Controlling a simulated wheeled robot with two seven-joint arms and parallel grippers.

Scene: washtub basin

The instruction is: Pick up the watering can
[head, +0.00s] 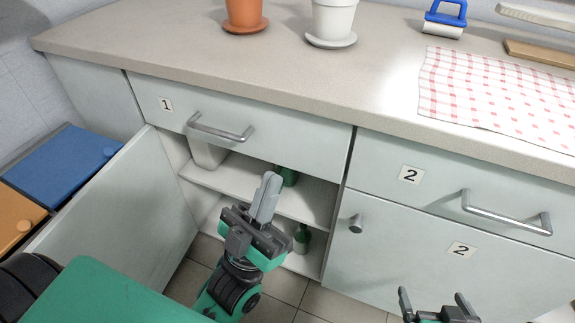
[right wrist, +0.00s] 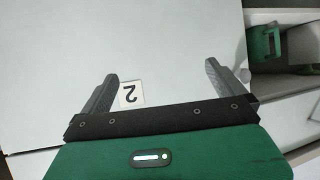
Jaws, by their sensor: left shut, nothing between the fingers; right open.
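No whole watering can is clearly in view. Two green objects sit inside the open cabinet under drawer 1: one on the shelf (head: 288,176), partly hidden behind my left gripper, and one lower down (head: 302,239). The right wrist view shows a green object with a handle-like loop (right wrist: 264,44) at its upper right; I cannot tell which of the two it is. My left gripper (head: 269,187) is shut and empty in front of the cabinet opening. My right gripper (head: 431,294) is open and empty before door 2, with its fingers also in the right wrist view (right wrist: 160,76).
The cabinet door (head: 125,215) stands open at the left. Drawer 1's handle (head: 220,130) and drawer 2's handle (head: 507,213) stick out. Door 2 (head: 410,240) is closed. Pots, a roller and a checked cloth (head: 500,95) lie on the counter (head: 200,50).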

